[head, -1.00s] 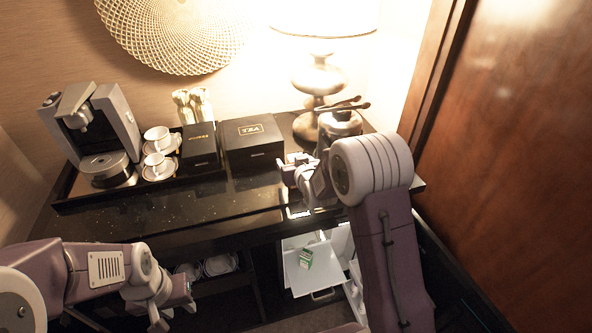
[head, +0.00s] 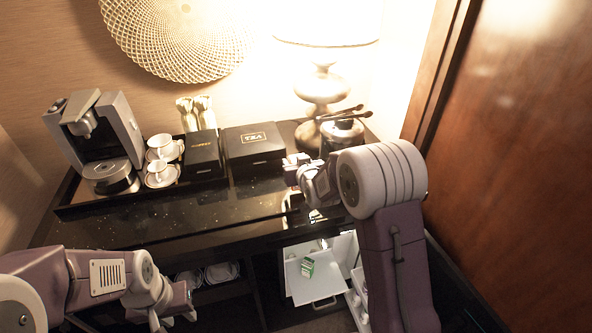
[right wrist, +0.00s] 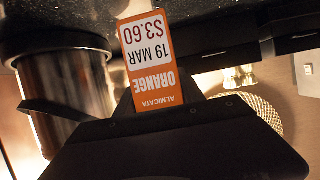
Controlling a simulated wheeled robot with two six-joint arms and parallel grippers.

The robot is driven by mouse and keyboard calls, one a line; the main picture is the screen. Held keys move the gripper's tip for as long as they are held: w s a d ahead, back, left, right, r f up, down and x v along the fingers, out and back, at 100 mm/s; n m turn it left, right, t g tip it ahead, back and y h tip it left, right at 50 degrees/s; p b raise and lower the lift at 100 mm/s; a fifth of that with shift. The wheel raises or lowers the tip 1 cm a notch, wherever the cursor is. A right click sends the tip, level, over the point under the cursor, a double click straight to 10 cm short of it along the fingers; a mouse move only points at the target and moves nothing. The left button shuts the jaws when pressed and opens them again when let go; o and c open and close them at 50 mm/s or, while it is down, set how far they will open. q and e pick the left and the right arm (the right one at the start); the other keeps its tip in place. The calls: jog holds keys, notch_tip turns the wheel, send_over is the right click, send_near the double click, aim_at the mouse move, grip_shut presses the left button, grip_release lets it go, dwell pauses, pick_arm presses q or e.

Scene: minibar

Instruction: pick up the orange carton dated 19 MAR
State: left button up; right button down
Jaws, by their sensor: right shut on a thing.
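The orange carton dated 19 MAR (right wrist: 152,60) shows in the right wrist view, its orange and white label upside down, reading ORANGE, 19 MAR and $3.60. My right gripper (right wrist: 155,105) is shut on it; the dark gripper body hides the carton's lower part. In the head view my right gripper (head: 297,170) is above the right part of the black counter, in front of the tea box; the carton cannot be made out there. My left gripper (head: 176,308) is low at the left, in front of the counter; its jaw opening is unclear.
The open minibar (head: 312,289) below the counter holds a green carton (head: 307,267). On the counter (head: 200,215) stand a coffee machine (head: 100,140), cups, a coffee box (head: 203,152), a tea box (head: 253,143), a lamp (head: 322,88) and an ice bucket (head: 342,134). The counter's front strip is clear.

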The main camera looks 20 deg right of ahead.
jog(key=s+d+r+p, duration=0.1)
jog(key=s+d+r, duration=0.7)
jog(key=shift+d+r, duration=0.15)
jog(key=shift+d, duration=0.15)
